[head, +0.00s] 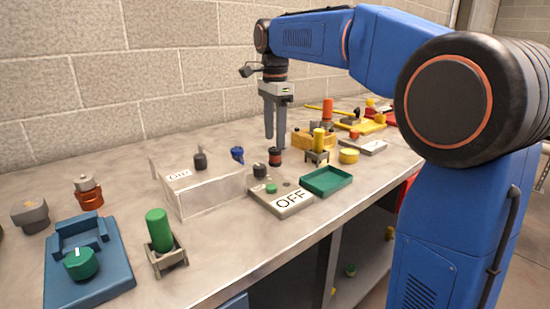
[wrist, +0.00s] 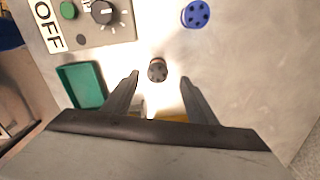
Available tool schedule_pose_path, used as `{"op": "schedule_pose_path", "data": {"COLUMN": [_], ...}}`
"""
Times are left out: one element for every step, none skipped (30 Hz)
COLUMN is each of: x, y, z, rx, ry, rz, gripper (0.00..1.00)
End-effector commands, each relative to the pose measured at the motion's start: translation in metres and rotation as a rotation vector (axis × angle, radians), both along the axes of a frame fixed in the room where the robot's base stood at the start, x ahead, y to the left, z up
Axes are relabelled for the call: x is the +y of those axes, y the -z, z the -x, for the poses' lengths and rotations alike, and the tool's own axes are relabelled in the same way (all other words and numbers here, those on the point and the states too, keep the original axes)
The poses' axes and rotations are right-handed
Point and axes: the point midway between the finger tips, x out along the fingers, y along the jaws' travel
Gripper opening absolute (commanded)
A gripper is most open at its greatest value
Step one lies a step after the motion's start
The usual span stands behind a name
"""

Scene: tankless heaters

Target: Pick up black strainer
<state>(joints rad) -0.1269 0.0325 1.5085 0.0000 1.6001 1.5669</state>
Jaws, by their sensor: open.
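A small black cylinder with a reddish band (head: 275,157), which looks like the black strainer, stands on the grey bench. In the wrist view its dark round top with small holes (wrist: 157,71) shows between the fingertips. My gripper (head: 275,145) points down just above it in the head view, with its fingers apart. In the wrist view the fingers (wrist: 160,77) lie to either side of the strainer, and nothing is held. I cannot tell whether the fingertips reach below its top.
The OFF control box (head: 293,203) with a black knob and the green tray (head: 327,180) are close by. A blue knob-like part (head: 237,153) stands nearby, also in the wrist view (wrist: 196,14). A yellow block (head: 313,140) and yellow cylinder (head: 319,140) stand to the right.

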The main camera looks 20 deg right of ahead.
Motion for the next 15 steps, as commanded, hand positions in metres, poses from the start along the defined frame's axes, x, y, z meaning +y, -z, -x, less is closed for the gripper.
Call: {"op": "schedule_pose_path", "data": {"x": [0.000, 0.000, 0.000, 0.000, 0.000, 0.000, 0.000, 0.000, 0.000, 0.000, 0.000, 0.000, 0.000, 0.000, 0.000], "y": [0.003, 0.005, 0.009, 0.013, 0.016, 0.023, 0.027, 0.031, 0.036, 0.040, 0.043, 0.046, 0.048, 0.050, 0.051], "z": [0.001, 0.001, 0.002, 0.003, 0.003, 0.004, 0.005, 0.006, 0.005, 0.005, 0.005, 0.005, 0.005, 0.005, 0.005], "rx": [0.000, 0.001, 0.002, 0.003, 0.002, 0.002, 0.003, 0.002, 0.002, 0.002, 0.002, 0.001, 0.001, 0.001, 0.001], "ry": [0.000, 0.000, 0.000, 0.000, 0.000, 0.000, 0.000, 0.000, 0.000, 0.000, 0.000, 0.000, 0.000, 0.000, 0.000], "rz": [0.000, 0.000, 0.000, 0.000, 0.000, 0.000, 0.000, 0.000, 0.000, 0.000, 0.000, 0.000, 0.000, 0.000, 0.000], "gripper": [0.52, 0.52, 0.52, 0.52, 0.52, 0.52, 0.52, 0.52, 0.52, 0.52, 0.52, 0.52, 0.52, 0.52, 0.52]}}
